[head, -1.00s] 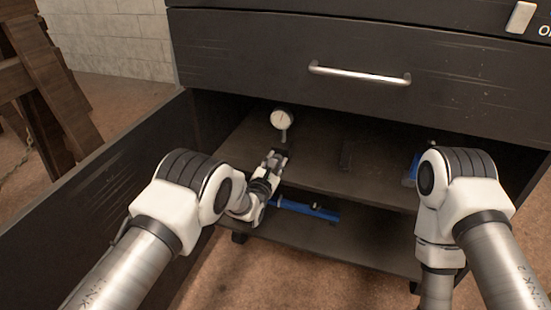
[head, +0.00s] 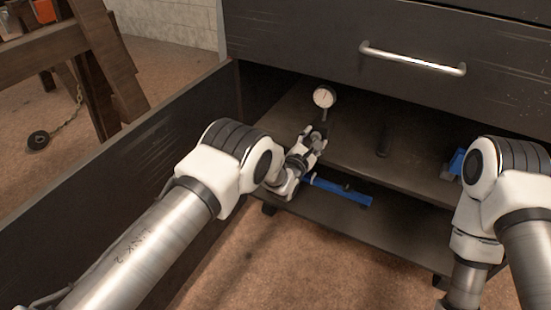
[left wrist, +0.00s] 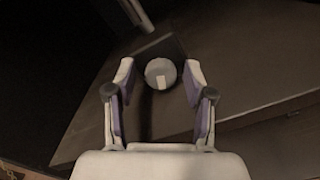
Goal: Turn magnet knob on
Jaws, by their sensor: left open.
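A round grey knob (left wrist: 161,73) with a pale mark shows in the left wrist view, between the two open fingers of my left gripper (left wrist: 158,78). It sits on a dark block; I cannot tell if the fingers touch it. In the head view, my left gripper (head: 314,138) is inside the cabinet at the upper shelf (head: 350,145), just below a white-faced dial gauge (head: 323,97). The gripper hides most of the gauge's base, and the knob cannot be made out there. My right arm shows at the right, but its gripper is out of view.
A closed drawer with a metal handle (head: 412,59) is above the shelf. An open dark door panel (head: 120,150) stands left. A blue tool (head: 340,190) lies on the lower shelf. A small dark upright piece (head: 383,141) and a blue object (head: 457,162) are farther right.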

